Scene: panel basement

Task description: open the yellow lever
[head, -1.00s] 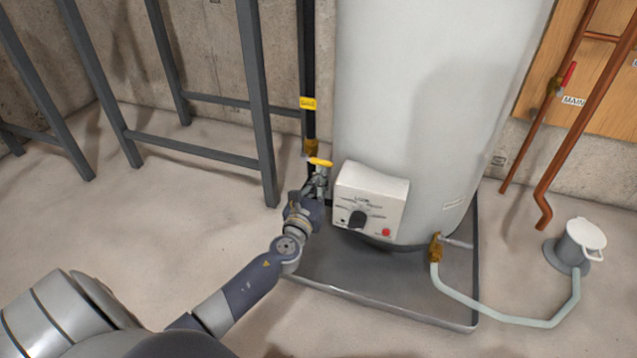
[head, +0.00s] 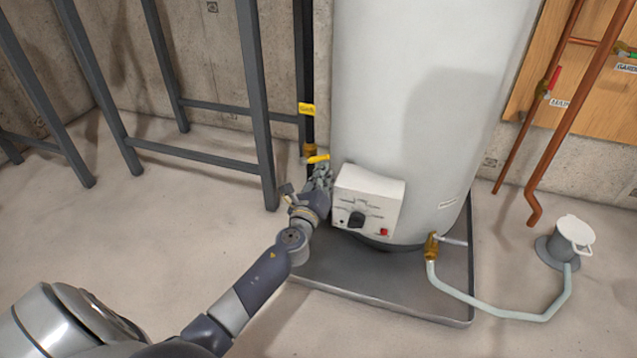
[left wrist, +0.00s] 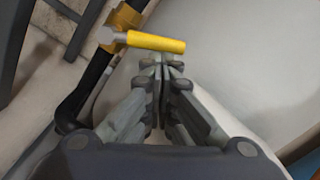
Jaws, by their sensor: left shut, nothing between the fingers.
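The yellow lever (head: 318,158) sits on a brass gas valve (head: 309,150) on the black pipe left of the white tank. In the left wrist view the yellow lever (left wrist: 156,42) points sideways from the valve body (left wrist: 124,22), across the black pipe's line. My left gripper (head: 321,168) is just below the lever in the head view. In the left wrist view its fingers (left wrist: 162,62) are shut together and empty, with their tips close to the lever's underside. I cannot tell whether they touch it. My right gripper is in neither view.
The water heater (head: 415,110) stands in a grey drain pan (head: 400,290), with a control box (head: 367,200) right beside my gripper. A grey metal frame (head: 258,110) stands to the left. A hose (head: 490,308) runs to a floor drain (head: 565,243). The floor at left is clear.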

